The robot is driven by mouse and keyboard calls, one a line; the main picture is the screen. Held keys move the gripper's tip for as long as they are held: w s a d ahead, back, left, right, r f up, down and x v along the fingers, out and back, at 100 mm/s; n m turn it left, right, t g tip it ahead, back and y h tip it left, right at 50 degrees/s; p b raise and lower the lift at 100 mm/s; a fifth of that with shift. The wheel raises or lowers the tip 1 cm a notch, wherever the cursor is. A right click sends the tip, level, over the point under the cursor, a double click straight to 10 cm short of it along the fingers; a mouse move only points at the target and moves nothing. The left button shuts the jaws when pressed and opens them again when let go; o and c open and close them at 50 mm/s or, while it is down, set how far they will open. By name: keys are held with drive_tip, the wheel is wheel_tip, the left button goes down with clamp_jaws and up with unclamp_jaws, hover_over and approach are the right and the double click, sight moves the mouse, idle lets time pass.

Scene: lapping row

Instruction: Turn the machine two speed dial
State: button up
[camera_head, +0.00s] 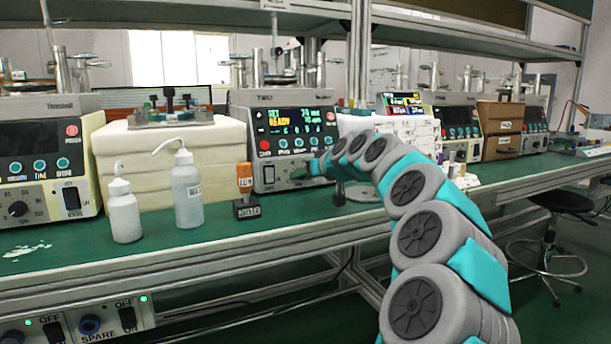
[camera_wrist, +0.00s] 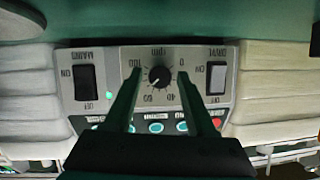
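The speed dial (camera_wrist: 159,76) is a black knob with a white pointer mark on a grey panel, with a numbered scale around it, in the wrist view. My gripper (camera_wrist: 159,74) is open, its two dark fingers on either side of the dial, with gaps showing between knob and fingertips. I cannot tell how deep the fingertips reach. In the head view, the middle machine (camera_head: 290,97) has a lit display reading READY and a label that seems to begin with "TW". My gripper (camera_head: 305,171) is at its lower front panel, and my arm hides the dial there.
The panel has a black switch (camera_wrist: 85,82) and a white switch (camera_wrist: 216,78) flanking the dial. On the green bench stand two white bottles, one being the larger squeeze bottle (camera_head: 187,190), and an orange-topped stamp (camera_head: 245,185). Another machine (camera_head: 40,155) stands at left.

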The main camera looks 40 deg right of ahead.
clamp_jaws()
idle(0.3)
drive_tip(key=m+t+y, duration=0.1)
drive_tip(key=m+y, duration=0.1)
drive_tip(key=m, duration=0.1)
drive_tip(key=shift+d, duration=0.2)
drive_tip(key=shift+o, duration=1.2)
unclamp_jaws()
